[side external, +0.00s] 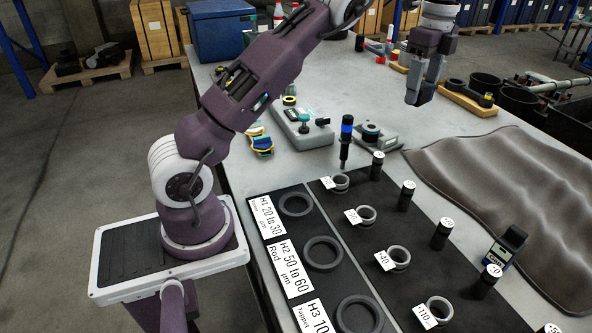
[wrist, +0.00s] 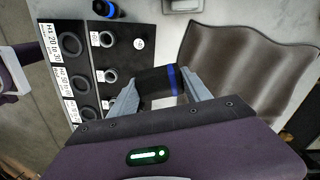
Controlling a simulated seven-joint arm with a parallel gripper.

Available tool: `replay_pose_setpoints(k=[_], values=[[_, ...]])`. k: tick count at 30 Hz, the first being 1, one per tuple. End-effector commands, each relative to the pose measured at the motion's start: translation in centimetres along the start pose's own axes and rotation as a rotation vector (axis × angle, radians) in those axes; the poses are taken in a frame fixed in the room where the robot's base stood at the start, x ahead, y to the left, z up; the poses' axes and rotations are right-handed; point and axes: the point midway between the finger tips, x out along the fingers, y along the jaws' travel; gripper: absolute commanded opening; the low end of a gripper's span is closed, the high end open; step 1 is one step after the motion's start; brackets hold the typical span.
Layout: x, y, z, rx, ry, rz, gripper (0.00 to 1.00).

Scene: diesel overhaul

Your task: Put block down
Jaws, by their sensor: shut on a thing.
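My gripper (side external: 420,90) hangs above the far part of the grey table in the side view, with its fingers pointing down. In the wrist view my gripper (wrist: 164,99) has its two grey fingers on either side of a dark block (wrist: 155,80) with a blue band near its right end. The gripper is shut on this block. In the side view the block is hard to tell from the dark fingers. It appears held clear of the table, but the exact height is hard to tell.
A black mat (side external: 318,208) holds dark rings, lighter rings and several black cylinders. A blue-banded black tool (side external: 346,138) stands at its far end. A wavy brown mat (side external: 500,175) lies to the right. Bare table (side external: 300,166) shows between fixtures.

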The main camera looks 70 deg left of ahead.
Motion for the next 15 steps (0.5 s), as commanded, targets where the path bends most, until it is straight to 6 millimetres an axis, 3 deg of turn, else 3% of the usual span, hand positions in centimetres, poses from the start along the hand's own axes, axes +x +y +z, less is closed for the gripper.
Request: replay_pose_setpoints(k=[8, 15], values=[[-1.0, 3.4, 8.7, -0.426, 0.002, 0.0, 0.12], [-0.7, 9.9, 16.0, -0.859, 0.003, -0.001, 0.12]])
